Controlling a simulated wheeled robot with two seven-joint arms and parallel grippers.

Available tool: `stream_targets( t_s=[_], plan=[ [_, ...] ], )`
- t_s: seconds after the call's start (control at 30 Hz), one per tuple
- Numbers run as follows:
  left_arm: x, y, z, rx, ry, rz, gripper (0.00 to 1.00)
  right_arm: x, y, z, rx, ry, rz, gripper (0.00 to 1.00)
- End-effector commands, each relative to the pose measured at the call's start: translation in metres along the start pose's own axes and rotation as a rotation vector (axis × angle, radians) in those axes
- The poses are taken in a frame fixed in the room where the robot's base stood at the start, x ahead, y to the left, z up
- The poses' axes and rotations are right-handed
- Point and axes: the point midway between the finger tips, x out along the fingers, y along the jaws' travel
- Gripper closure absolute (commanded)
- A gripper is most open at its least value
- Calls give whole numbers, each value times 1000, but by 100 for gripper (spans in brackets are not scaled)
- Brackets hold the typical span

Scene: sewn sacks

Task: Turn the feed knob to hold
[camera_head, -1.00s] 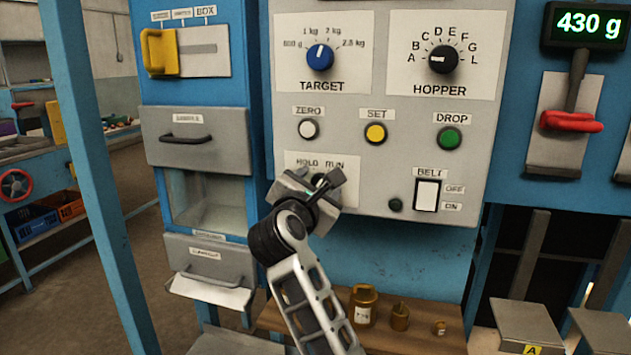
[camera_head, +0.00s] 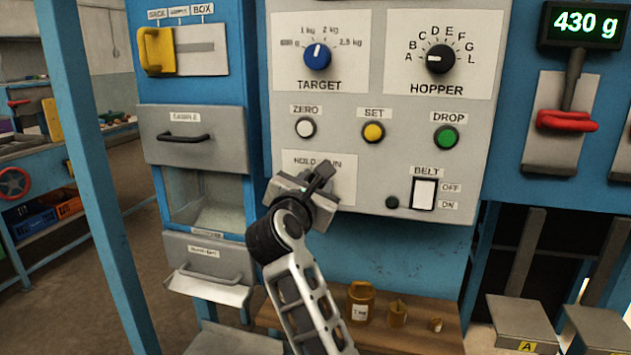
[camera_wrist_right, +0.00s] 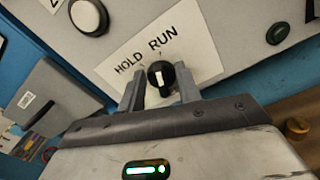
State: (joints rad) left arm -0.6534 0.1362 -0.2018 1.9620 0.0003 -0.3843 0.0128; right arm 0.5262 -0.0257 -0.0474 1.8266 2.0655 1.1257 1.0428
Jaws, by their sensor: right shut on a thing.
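The feed knob (camera_wrist_right: 159,77) is a small black knob with a white pointer mark, under the words HOLD and RUN on a white label (camera_wrist_right: 195,45). In the wrist view its mark points up the picture, roughly toward RUN. My right gripper (camera_wrist_right: 160,92) is shut on the knob, one finger on each side. In the head view my right gripper (camera_head: 316,186) is at the lower left of the grey control panel (camera_head: 345,145) and hides the knob and part of the word RUN. My left gripper is not in view.
The white ZERO button (camera_head: 305,127) sits above the label. The BELT switch (camera_head: 424,195) and a small dark button (camera_head: 392,202) are to the right. Brass weights (camera_head: 360,303) stand on a wooden shelf below. A display (camera_head: 585,23) reads 430 g.

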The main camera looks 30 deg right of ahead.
Motion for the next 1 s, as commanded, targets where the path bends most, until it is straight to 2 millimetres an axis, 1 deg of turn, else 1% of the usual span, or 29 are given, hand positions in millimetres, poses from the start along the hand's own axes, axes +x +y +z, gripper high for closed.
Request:
stream_targets(
  t_s=[0.23,0.6,0.8,1.0],
  plan=[
    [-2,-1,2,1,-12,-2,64,0,2,-2,-219,6,-2,89],
    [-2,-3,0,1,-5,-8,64,0,5,-4,-563,6,-1,89],
    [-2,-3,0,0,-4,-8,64,0,6,-4,-717,5,0,89],
    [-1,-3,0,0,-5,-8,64,0,6,-6,-825,7,0,89]
  ],
)
